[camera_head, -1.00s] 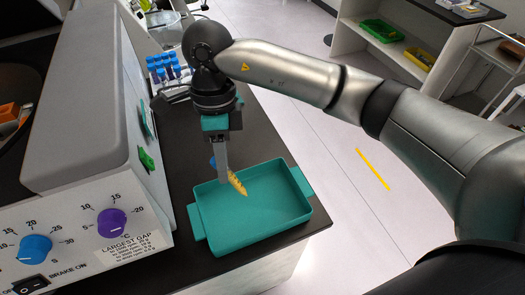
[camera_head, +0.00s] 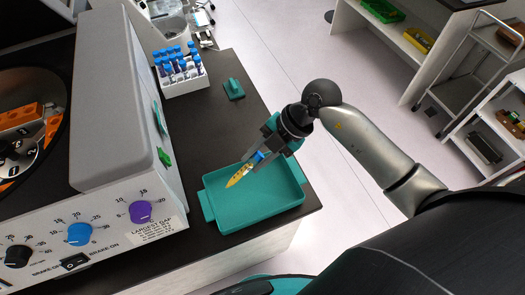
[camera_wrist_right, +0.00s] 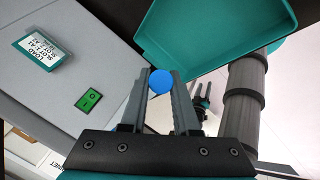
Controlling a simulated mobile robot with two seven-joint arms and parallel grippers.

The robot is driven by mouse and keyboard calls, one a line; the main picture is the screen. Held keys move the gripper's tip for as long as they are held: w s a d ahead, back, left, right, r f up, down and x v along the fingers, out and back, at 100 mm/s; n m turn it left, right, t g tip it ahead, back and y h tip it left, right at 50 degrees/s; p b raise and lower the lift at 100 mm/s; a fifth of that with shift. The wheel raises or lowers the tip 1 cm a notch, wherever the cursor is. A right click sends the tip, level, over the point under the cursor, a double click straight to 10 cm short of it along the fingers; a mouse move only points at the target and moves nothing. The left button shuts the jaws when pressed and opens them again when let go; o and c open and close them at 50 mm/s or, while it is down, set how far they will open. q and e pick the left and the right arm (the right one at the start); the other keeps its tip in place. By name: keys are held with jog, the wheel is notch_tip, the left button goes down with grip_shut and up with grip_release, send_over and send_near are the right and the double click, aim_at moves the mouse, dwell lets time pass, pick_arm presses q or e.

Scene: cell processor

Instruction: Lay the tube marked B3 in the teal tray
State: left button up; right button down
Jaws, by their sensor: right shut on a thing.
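The teal tray (camera_head: 268,198) lies near the front corner of the dark bench and looks empty. My right gripper (camera_head: 259,156) is shut on a tube (camera_head: 240,175) with yellow contents and a blue cap. The tube is tilted, its tip pointing down and left, and it appears over the tray's back left part. I cannot tell how high it is above the floor. No B3 mark is readable. In the right wrist view, the blue cap (camera_wrist_right: 160,82) sits between the fingers, and part of the teal tray (camera_wrist_right: 205,35) shows above. My left gripper does not show.
A grey machine (camera_head: 118,110) with knobs and an open rotor bowl stands left of the tray. A white rack (camera_head: 183,82) of several blue-capped tubes stands at the back. A small teal block (camera_head: 233,89) lies on the bench behind the tray. The bench between is clear.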

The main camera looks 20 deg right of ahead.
jog(key=shift+s+d+f+m+t, duration=0.1)
jog(key=shift+s+d+m+t, duration=0.15)
jog(key=shift+d+m+t, duration=0.45)
jog(key=shift+f+m, duration=0.15)
jog(key=shift+m, duration=0.25)
jog(key=f+b, duration=0.2)
jog(key=b, duration=0.6)
send_over(263, 190)
notch_tip(263, 190, down, 7)
jog(key=shift+w+r, duration=0.1)
jog(key=shift+r, duration=0.05)
jog(key=shift+f, duration=0.4)
jog(key=c, duration=0.6)
grip_release()
jog(key=shift+r, duration=0.1)
jog(key=v, duration=1.5)
jog(key=shift+w, duration=0.15)
